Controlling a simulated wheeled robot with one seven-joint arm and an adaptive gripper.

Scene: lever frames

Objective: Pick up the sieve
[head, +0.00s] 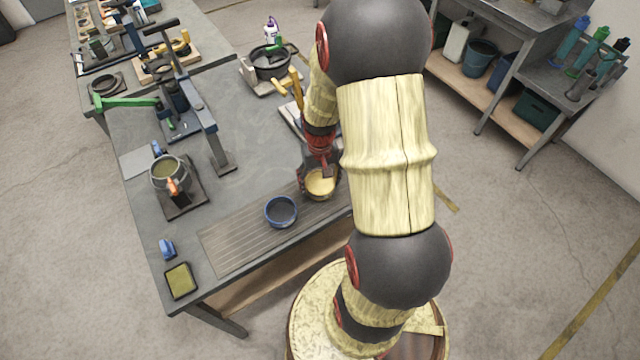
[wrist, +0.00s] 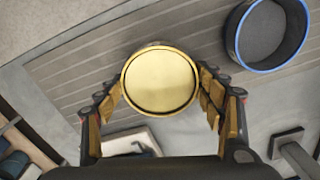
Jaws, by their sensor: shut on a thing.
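The sieve (head: 320,184), a round, shallow brass-coloured pan, is at the right part of the grooved board near the table's front edge. It also shows in the wrist view (wrist: 160,81), with its round face towards the camera; no mesh can be made out. My gripper (head: 319,172) is shut on it, with the padded fingers at its left and right sides in the wrist view (wrist: 161,92). I cannot tell whether it touches the board. My arm hides part of the area to its right.
A blue-rimmed round bowl (head: 281,212) stands close by to the left on the grooved board (head: 232,246). A pot on a stand (head: 169,174), a dark upright post (head: 215,145) and a black pan (head: 270,62) stand further off. The grey table middle (head: 250,120) is clear.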

